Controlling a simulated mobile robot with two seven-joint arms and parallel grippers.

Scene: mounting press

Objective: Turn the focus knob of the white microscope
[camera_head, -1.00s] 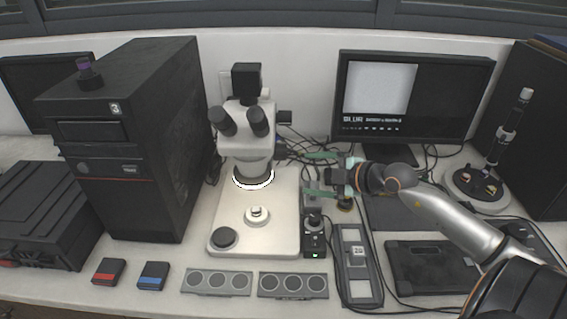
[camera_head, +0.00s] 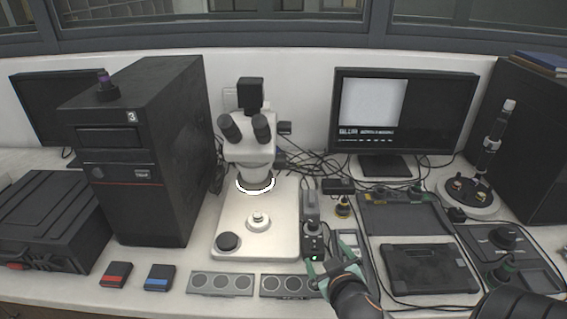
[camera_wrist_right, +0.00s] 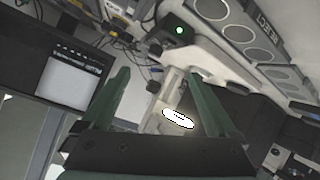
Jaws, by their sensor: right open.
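The white microscope (camera_head: 250,152) stands on its broad white base, with black eyepieces and a lit white ring under its head. A black knob (camera_head: 285,127) sticks out on the right of its head; nothing touches it. My right gripper (camera_head: 329,256) is open and empty, low over the bench near the front, right of the microscope base and well below the knob. Its green fingers stand apart in the right wrist view (camera_wrist_right: 157,74), with a bright ring, likely the microscope's light (camera_wrist_right: 178,118), beyond them. My left gripper is not in view.
A small black box with a green light (camera_head: 313,244) stands close beside my right gripper. Panels with round wells (camera_head: 220,284) lie along the front. A monitor (camera_head: 402,115) stands behind, with loose cables nearby. A black computer tower (camera_head: 165,150) stands left of the microscope.

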